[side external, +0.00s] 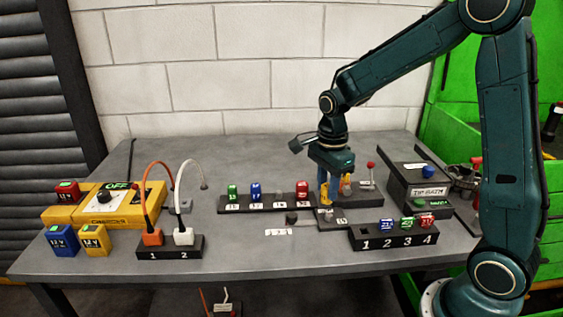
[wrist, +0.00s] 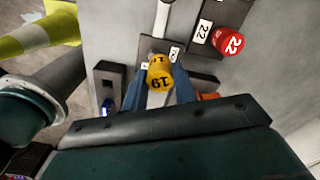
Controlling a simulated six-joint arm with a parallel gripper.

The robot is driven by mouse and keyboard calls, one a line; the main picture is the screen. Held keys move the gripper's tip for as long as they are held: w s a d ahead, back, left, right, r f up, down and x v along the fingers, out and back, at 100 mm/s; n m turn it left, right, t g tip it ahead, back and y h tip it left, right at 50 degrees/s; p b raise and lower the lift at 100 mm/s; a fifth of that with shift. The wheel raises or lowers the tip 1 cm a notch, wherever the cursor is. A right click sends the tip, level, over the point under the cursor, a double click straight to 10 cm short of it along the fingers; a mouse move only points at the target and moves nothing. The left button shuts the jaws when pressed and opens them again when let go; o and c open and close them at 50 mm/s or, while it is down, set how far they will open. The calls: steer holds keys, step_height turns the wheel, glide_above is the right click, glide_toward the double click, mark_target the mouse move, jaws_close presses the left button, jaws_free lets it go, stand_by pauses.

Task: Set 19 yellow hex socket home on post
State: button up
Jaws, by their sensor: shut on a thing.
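The yellow hex socket (wrist: 158,78) marked 19 is between the blue fingers of my gripper (wrist: 159,92) in the wrist view. My gripper (side external: 335,188) is shut on it, just right of the red socket (side external: 302,188) in the side view. The red socket marked 22 also shows in the wrist view (wrist: 230,41). The dark socket rail (side external: 268,209) carries a green socket (side external: 232,191), a blue socket (side external: 255,190) and the red one, with a gap between blue and red. The held socket's lower end is hidden, so I cannot tell whether it touches a post.
A numbered block (side external: 393,238) with small coloured pieces stands at front right. The tip bath box (side external: 418,184) is behind it. A charger (side external: 103,203), batteries and a two-plug block (side external: 169,247) occupy the left. The front middle table is mostly clear.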

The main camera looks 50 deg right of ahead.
step_height(320, 180, up, 4)
glide_above(279, 191)
steer(key=shift+n, duration=0.4)
steer(key=shift+f, duration=2.8)
steer(key=shift+f, duration=1.75)
stand_by(1.0)
steer(key=o, duration=1.4)
steer(key=shift+r, duration=0.15)
